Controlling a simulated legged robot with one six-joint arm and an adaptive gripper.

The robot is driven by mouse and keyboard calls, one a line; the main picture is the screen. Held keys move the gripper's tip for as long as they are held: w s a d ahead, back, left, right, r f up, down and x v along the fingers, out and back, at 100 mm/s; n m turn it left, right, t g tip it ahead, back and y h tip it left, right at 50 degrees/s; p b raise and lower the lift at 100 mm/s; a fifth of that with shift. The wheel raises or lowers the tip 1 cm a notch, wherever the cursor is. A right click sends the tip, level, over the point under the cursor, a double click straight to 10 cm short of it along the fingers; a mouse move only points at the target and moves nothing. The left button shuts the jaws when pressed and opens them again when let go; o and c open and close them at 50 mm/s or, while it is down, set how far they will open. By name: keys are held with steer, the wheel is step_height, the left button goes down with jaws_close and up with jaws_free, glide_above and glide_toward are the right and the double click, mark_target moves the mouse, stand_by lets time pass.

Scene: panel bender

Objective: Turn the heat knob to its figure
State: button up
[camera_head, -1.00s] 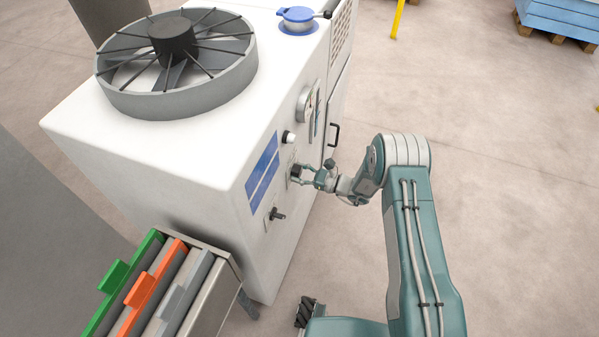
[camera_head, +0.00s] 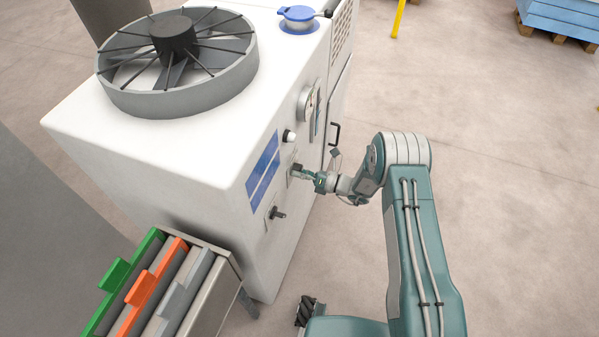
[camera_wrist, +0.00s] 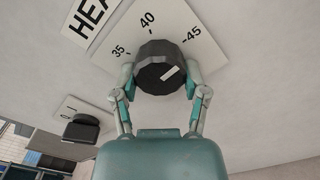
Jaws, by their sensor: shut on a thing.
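The heat knob (camera_wrist: 154,56) is a dark faceted knob on a white plate (camera_wrist: 207,50) in the wrist view. The plate reads 35, 40 and 45, with part of a heat label (camera_wrist: 92,12) above left. A white mark on the knob's face lies right of its middle and slants up and right, toward the 45 side; its exact reading I cannot tell. My gripper (camera_wrist: 160,82) is shut on the knob, one finger on each side. In the head view my gripper (camera_head: 301,171) is at the machine's front panel and mostly hides the knob.
A black switch (camera_head: 277,213) on a small plate is nearby; it also shows in the wrist view (camera_wrist: 82,130). A white button (camera_head: 289,136), gauge (camera_head: 308,105) and door handle (camera_head: 335,133) are on the same panel. Floor right of my arm is clear.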

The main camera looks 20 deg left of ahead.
steer(key=shift+w+r+m, duration=0.1)
steer(key=shift+w+m, duration=0.15)
steer(key=shift+m, duration=0.25)
steer(key=o, duration=1.1)
steer(key=shift+o, duration=0.2)
steer(key=s+d, duration=0.1)
steer(key=d, duration=1.1)
steer(key=shift+f, duration=0.2)
steer(key=shift+a+r, duration=0.1)
steer(key=shift+r, duration=0.05)
